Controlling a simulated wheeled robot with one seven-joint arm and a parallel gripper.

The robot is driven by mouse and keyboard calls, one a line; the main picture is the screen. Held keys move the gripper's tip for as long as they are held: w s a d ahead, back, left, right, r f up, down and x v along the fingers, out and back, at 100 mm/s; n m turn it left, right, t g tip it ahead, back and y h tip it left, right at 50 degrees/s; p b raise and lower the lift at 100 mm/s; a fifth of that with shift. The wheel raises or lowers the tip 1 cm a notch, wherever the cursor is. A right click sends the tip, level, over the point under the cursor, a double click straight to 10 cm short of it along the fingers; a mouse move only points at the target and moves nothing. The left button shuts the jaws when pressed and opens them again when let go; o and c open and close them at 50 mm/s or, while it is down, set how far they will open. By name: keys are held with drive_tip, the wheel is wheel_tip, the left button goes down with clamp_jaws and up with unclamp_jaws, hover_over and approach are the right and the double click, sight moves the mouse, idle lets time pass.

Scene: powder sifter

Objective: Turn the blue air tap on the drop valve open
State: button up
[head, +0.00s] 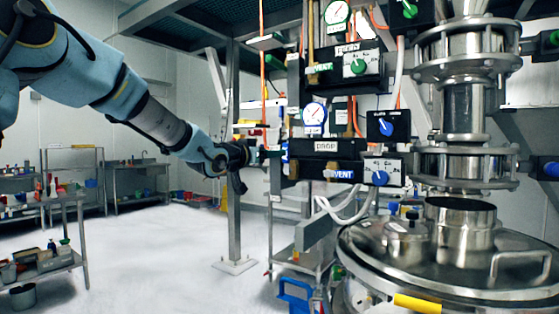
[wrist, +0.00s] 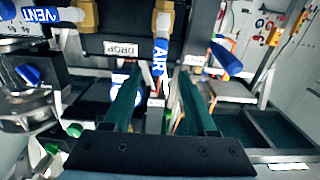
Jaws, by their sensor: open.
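The drop valve is a black box with a white DROP label (head: 327,146), below a round gauge. In the wrist view its DROP label (wrist: 121,48) appears upside down. The blue air tap (wrist: 160,57), a slim handle marked AIR on a brass fitting, shows in the wrist view between my finger ends. My gripper (head: 264,153) is just left of the drop box. In the wrist view its two green fingers (wrist: 159,78) are open, one each side of the tap, with no clear contact.
The blue VENT handle (head: 342,174) hangs under the drop box, beside a blue knob (head: 381,178). A similar box with a green VENT handle (head: 319,68) is above. A steel vessel (head: 450,262) stands at lower right. A steel post (head: 234,210) is near my wrist. Open floor lies left.

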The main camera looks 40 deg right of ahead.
drive_tip(key=shift+v, duration=1.25)
drive_tip(key=w+a+f+n+t+y, duration=0.35)
drive_tip(key=w+a+f+y, duration=0.45)
drive_tip(key=a+f, duration=0.6)
drive_tip(key=w+a+f+n+y, duration=0.15)
drive_tip(key=a+f, duration=0.25)
drive_tip(key=a, duration=0.5)
drive_tip(key=w+a+f+n+y, duration=0.1)
drive_tip(key=a+f+n+y, duration=0.2)
drive_tip(key=a, duration=0.5)
drive_tip(key=s+a+f+n+g+y, duration=0.1)
drive_tip(key=s+a+f, duration=0.3)
drive_tip(key=a, duration=0.4)
drive_tip(key=s+a+f+n+g+y, duration=0.2)
drive_tip(key=s+a+f+g, duration=0.1)
drive_tip(key=s+a, duration=0.4)
drive_tip(key=s+a+f+n+g+y, duration=0.1)
drive_tip(key=s+a+f, duration=0.3)
drive_tip(key=a, duration=0.6)
drive_tip(key=shift+s+a+f+n+g+y, duration=0.2)
drive_tip(key=shift+s+f+n+g+y, duration=0.15)
drive_tip(key=shift+s+n+g, duration=0.6)
drive_tip(key=shift+s, duration=0.15)
